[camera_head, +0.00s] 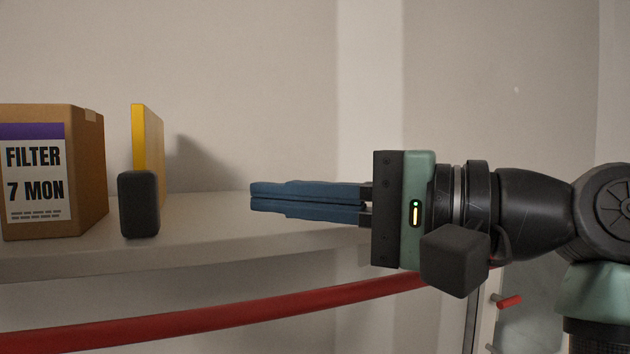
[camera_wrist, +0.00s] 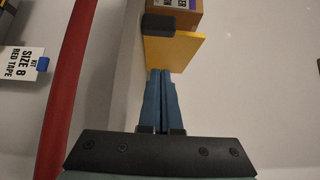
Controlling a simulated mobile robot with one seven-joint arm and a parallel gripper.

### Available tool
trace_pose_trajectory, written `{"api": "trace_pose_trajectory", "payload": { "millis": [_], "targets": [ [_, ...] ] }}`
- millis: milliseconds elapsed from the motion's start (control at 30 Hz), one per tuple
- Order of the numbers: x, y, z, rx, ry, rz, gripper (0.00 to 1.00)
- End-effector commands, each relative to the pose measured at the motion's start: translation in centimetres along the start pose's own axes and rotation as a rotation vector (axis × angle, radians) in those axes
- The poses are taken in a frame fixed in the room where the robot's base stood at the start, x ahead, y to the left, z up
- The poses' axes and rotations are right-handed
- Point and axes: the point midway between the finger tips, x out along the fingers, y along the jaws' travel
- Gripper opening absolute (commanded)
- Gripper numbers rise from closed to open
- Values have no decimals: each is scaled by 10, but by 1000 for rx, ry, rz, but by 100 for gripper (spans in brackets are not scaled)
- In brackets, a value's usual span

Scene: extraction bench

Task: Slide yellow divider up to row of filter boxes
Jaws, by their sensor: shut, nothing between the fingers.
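The yellow divider (camera_head: 150,140) stands upright on the pale shelf, just right of a cardboard filter box (camera_head: 88,170) with a purple-and-white label. A gap shows between them in the head view. A dark grey rounded block (camera_head: 139,205) is at the divider's front edge; I cannot tell if it is attached. My gripper (camera_head: 251,197) is shut and empty, its blue fingers level above the shelf and pointing left, apart from the divider. In the wrist view the fingertips (camera_wrist: 162,73) point at the divider's face (camera_wrist: 176,54), with the box (camera_wrist: 189,14) behind it.
A red rail (camera_head: 240,308) runs along below the shelf (camera_head: 215,235) front. The shelf between my fingertips and the divider is clear. A wall stands close behind.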

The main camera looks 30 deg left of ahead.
Motion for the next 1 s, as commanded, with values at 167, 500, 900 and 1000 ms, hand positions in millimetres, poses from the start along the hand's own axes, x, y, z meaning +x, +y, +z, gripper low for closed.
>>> {"api": "trace_pose_trajectory", "payload": {
  "millis": [167,500,900,1000],
  "targets": [
    [40,-4,0,2,-4,0,0],
    [70,-2,25,-2,0,-1,0],
    [73,0,28,-1,1,-1,0],
    [78,0,32,-2,-1,1,0]
  ]
}}
